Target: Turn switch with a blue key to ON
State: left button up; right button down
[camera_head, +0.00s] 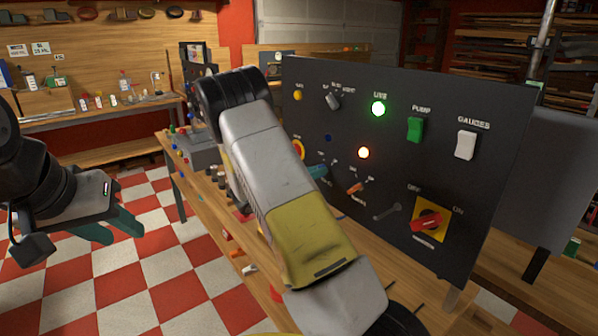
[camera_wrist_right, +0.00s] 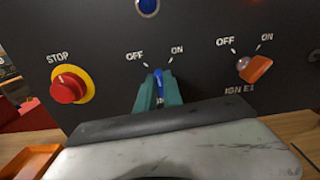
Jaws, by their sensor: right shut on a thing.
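The blue key (camera_wrist_right: 158,80) is in its switch on the black panel (camera_head: 400,100), below the OFF and ON marks. In the right wrist view it stands nearly upright, between the two marks. My right gripper (camera_wrist_right: 158,92) is shut on the blue key, with a teal finger on each side. In the head view its fingertips (camera_head: 318,172) show at the panel, and my right arm hides part of the panel. My left gripper (camera_head: 110,228) is open and empty, over the checkered floor at the left, away from the panel.
The red STOP button (camera_wrist_right: 68,88) is left of the key switch, and the orange IGN E1 switch (camera_wrist_right: 256,69) is right of it. The panel also has a lit green lamp (camera_head: 378,108), a green PUMP rocker (camera_head: 415,129) and a red rotary switch (camera_head: 427,222). The bench (camera_head: 400,265) runs below.

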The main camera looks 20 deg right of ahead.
jog(key=shift+s+f+m, duration=0.1)
jog(key=shift+m, duration=2.05)
jog(key=shift+s+f+m, duration=0.1)
jog(key=shift+m, duration=2.05)
jog(key=c, duration=1.5)
grip_release()
jog(key=shift+w+r, duration=0.1)
jog(key=v, duration=0.7)
jog(key=shift+a, duration=0.35)
